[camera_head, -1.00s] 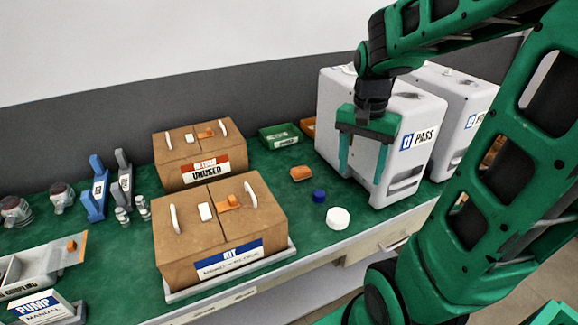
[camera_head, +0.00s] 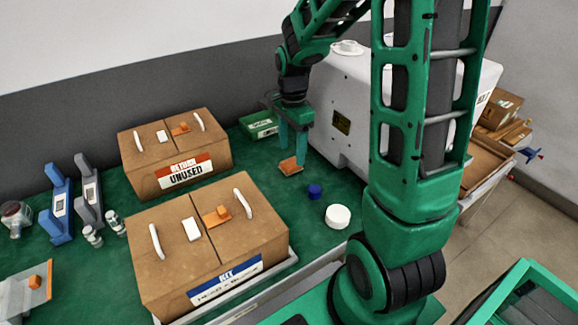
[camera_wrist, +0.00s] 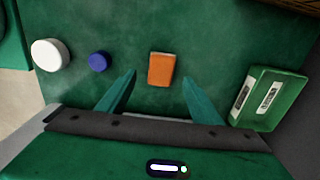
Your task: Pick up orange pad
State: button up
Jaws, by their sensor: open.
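The orange pad (camera_head: 291,166) lies flat on the green bench top, right of the rear cardboard box. In the wrist view the pad (camera_wrist: 161,69) shows whole, a little beyond the fingertips and roughly midway between their lines. My gripper (camera_head: 293,155) points down over the pad and is open. In the wrist view its two green fingers (camera_wrist: 160,84) are spread apart with nothing between them. I cannot tell exactly how high the fingertips are above the bench.
A blue cap (camera_head: 314,191) and a white round lid (camera_head: 338,216) lie nearby. A green labelled box (camera_head: 259,124) stands behind. A white pump housing (camera_head: 345,110) is close on the right. Cardboard boxes (camera_head: 176,150) and (camera_head: 213,245) stand left.

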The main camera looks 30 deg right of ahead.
aim_at(291, 162)
jog(key=shift+w+a+f, duration=0.1)
jog(key=shift+w+f, duration=0.05)
jog(key=shift+f, duration=2.5)
jog(key=shift+c, duration=0.6)
jog(key=c, duration=1)
